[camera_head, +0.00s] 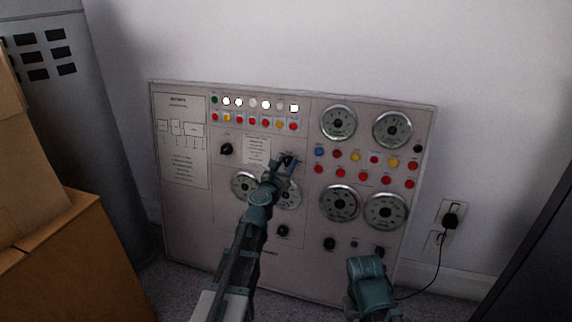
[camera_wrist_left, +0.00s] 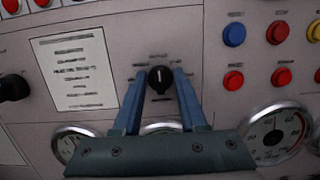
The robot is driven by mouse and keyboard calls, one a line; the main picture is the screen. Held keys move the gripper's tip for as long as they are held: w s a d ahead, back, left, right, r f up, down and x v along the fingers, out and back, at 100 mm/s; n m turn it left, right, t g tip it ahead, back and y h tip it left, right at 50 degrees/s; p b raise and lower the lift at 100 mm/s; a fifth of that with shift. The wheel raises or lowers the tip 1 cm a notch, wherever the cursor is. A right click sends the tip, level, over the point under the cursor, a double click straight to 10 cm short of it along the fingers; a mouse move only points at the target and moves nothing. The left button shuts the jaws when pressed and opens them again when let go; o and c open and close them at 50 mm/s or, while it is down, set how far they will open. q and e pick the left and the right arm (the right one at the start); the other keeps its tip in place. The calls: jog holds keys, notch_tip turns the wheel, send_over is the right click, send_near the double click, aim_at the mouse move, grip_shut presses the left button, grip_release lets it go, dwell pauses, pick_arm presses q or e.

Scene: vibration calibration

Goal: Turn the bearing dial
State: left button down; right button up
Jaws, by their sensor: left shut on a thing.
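The bearing dial appears to be the small black knob (camera_wrist_left: 160,79) in the middle of the left wrist view, with a white pointer line standing about upright and small printed labels around it. My left gripper (camera_wrist_left: 160,84) has its two blue fingers on either side of the knob, shut on it. In the head view the left gripper (camera_head: 288,163) reaches the middle of the control panel (camera_head: 180,228), and its fingers partly hide the knob. My right gripper is not clearly visible; part of my right arm (camera_head: 370,284) shows at the lower right.
Round gauges (camera_head: 338,123) and rows of coloured buttons (camera_head: 340,173) surround the knob. Other black knobs (camera_head: 226,149) sit on the panel. Cardboard boxes (camera_head: 60,265) stand at the left. A black plug (camera_head: 450,221) with a cable is in the wall at the right.

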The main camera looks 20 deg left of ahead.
pick_arm(q)
jog(key=shift+m, duration=0.4)
jog(key=m, duration=0.2)
jog(key=m+h, duration=0.1)
jog(key=m, duration=0.1)
jog(key=shift+m+h+p, duration=0.3)
jog(key=shift+m, duration=0.1)
jog(key=m, duration=0.4)
jog(key=shift+r+g+h+p, duration=0.1)
jog(key=shift+g+h+p, duration=0.25)
jog(key=shift+g+h, duration=0.05)
jog(key=m+g+p, duration=0.1)
jog(key=m, duration=0.5)
jog(key=shift+h+p, duration=0.35)
jog(key=shift+h, duration=0.05)
jog(key=shift+m+g+p, duration=0.4)
jog(key=shift+m+p, duration=0.2)
jog(key=shift+m, duration=1.4)
jog(key=shift+c, duration=2.3)
grip_release()
